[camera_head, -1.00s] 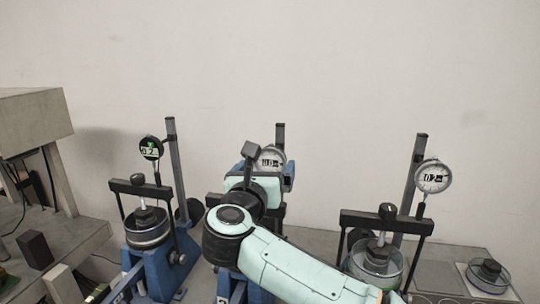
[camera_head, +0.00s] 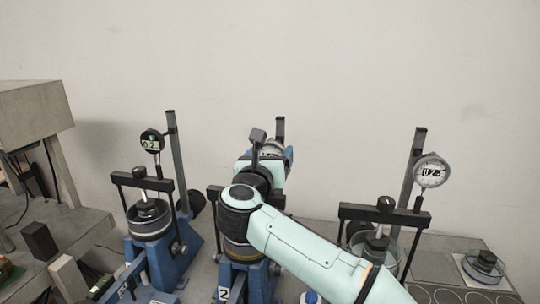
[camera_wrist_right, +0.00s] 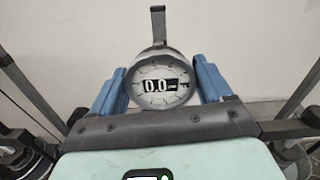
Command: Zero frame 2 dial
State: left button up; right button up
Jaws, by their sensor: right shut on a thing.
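The frame 2 dial (camera_wrist_right: 160,82) is a round grey gauge whose window reads 0.0 in the right wrist view. In the head view only the upper part of this dial (camera_head: 271,147) shows behind my arm. My right gripper (camera_wrist_right: 160,70) has its blue fingers on both sides of the dial and is shut on it. The gripper (camera_head: 274,157) is partly hidden by its own wrist in the head view. Frame 2 (camera_head: 233,275) is blue, with a 2 on its base, and stands mostly behind my right arm. My left gripper is not in view.
A frame with a dark dial (camera_head: 152,141) stands to the left. Another frame, with a pale dial (camera_head: 432,171), stands to the right beside my forearm. A glass dish (camera_head: 484,264) sits at far right. A beige stand (camera_head: 38,115) is at far left.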

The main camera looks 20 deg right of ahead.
jog(key=shift+n, duration=1)
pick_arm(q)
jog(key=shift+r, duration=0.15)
pick_arm(e)
jog(key=o, duration=1)
jog(key=shift+a, duration=0.1)
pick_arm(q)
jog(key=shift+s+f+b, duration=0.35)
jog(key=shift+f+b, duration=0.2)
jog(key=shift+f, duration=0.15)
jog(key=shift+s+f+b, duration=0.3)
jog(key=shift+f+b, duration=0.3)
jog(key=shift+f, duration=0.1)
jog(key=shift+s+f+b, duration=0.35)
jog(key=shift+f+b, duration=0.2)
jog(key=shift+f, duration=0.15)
pick_arm(e)
jog(key=shift+v, duration=6.7)
